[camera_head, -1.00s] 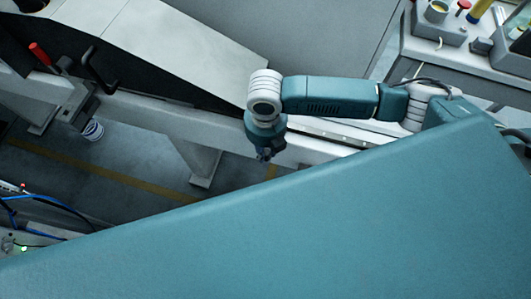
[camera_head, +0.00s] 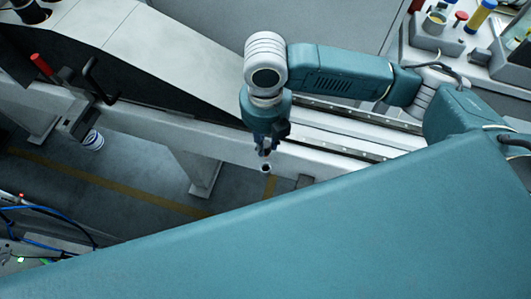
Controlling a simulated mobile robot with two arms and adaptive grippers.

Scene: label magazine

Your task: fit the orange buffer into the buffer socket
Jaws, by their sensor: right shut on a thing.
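My right gripper (camera_head: 264,152) hangs from the teal arm in the middle of the picture, pointing down. It is shut on a small dark piece with a pale ring-like end (camera_head: 266,168), in front of the pale beam. No orange shows on this piece, so I cannot tell whether it is the orange buffer. I cannot make out the buffer socket for certain. My left gripper is not in view.
A long pale beam (camera_head: 140,119) crosses the scene, with a red-handled clamp (camera_head: 42,66) and a white ringed cylinder (camera_head: 93,140) at left. A bench with cups and small parts (camera_head: 419,51) stands at upper right. Dark floor (camera_head: 125,180) lies below.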

